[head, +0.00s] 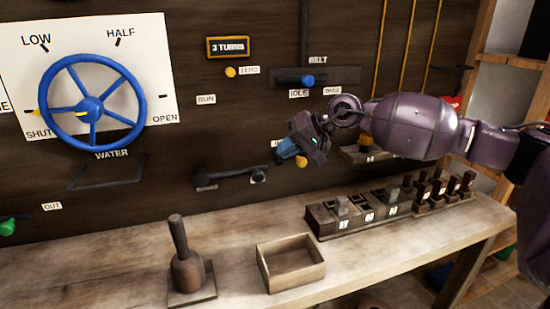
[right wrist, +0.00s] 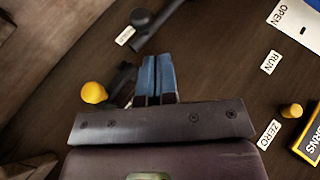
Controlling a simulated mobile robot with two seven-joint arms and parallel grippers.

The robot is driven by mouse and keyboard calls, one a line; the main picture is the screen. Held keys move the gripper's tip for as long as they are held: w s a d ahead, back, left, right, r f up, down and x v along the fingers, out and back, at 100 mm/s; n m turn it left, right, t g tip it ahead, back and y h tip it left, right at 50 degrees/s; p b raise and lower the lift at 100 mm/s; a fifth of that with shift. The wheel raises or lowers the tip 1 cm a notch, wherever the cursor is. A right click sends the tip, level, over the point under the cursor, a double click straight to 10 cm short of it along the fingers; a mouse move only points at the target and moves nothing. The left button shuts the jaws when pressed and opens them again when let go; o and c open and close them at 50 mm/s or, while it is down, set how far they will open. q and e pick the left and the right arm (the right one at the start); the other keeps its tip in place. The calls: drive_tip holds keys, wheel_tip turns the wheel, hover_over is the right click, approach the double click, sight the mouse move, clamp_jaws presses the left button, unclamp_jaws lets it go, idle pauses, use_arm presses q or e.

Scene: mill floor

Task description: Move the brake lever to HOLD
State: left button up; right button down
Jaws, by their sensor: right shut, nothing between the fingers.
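A black lever (head: 230,177) is mounted low on the dark panel, lying nearly level with its round knob at the right. It may be the brake lever; the small plates by its two ends are too small to read. No HOLD mark can be read. The lever's knob end also shows at the top of the right wrist view (right wrist: 150,20), beside a small plate. My right gripper (head: 284,148), with blue fingers, is to the right of and above the knob, apart from it. Its fingers (right wrist: 158,65) are together and empty. My left gripper is not in view.
A blue water wheel (head: 92,108) is at the left. A belt lever with a blue knob (head: 308,80) is above my gripper, and a yellow knob (head: 301,160) is close beside it. The bench bears a wooden mallet-like tool (head: 187,262), an open box (head: 290,264) and a labelled rack (head: 345,224).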

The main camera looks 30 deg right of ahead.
drive_tip(key=v, duration=0.5)
drive_tip(key=shift+s+d+p, duration=0.15)
drive_tip(key=shift+d+p, duration=0.05)
drive_tip(key=shift+p, duration=0.2)
